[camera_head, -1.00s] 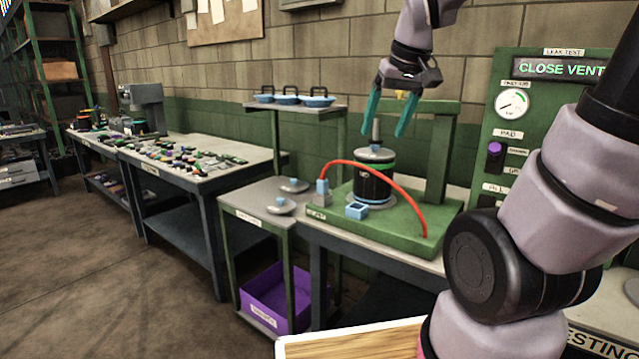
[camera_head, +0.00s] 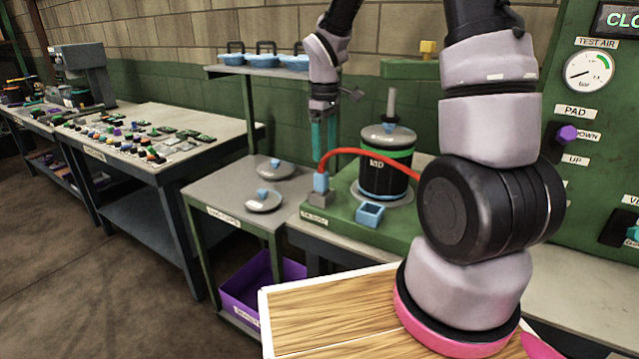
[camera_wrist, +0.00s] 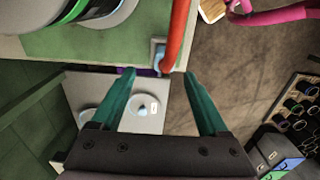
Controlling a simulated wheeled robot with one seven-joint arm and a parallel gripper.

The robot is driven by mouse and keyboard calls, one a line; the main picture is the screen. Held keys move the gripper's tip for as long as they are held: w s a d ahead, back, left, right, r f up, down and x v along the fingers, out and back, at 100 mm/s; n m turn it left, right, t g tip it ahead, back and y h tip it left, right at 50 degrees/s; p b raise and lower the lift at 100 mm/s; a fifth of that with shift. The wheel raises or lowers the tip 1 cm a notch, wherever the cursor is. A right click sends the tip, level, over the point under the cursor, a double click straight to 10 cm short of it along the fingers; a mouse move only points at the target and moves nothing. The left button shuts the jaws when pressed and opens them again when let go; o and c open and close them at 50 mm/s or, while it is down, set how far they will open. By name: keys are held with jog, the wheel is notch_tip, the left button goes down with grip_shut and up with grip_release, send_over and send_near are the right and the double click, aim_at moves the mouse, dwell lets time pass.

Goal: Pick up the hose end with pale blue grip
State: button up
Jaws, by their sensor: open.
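The hose end with the pale blue grip (camera_head: 321,183) stands upright on a small grey block (camera_head: 317,200) at the left edge of the green test stand. A red hose (camera_head: 350,153) arches from it to the right, in front of the black canister (camera_head: 385,180). My gripper (camera_head: 322,158) is open, its teal fingers pointing down just above and behind the grip. In the wrist view the pale blue grip (camera_wrist: 158,54) lies slightly ahead of the gap between my open fingertips (camera_wrist: 160,74), with the red hose (camera_wrist: 176,35) partly covering it. I see no contact.
A pale blue open box (camera_head: 369,213) is fixed on the stand near the canister. Two lids with blue knobs (camera_head: 264,200) lie on the grey side table (camera_head: 215,190). A shelf (camera_head: 240,70) with blue pans is behind. A purple bin (camera_head: 245,290) stands below.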

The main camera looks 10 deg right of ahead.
aim_at(321, 172)
notch_tip(321, 172, down, 2)
jog(key=shift+f, duration=0.1)
jog(key=shift+s+a+f, duration=0.1)
jog(key=shift+a+f, duration=0.15)
jog(key=shift+f, duration=1.15)
jog(key=shift+s+a+f, duration=0.1)
jog(key=shift+a+f, duration=0.1)
jog(key=shift+f, duration=1.15)
jog(key=shift+c, duration=0.3)
grip_shut()
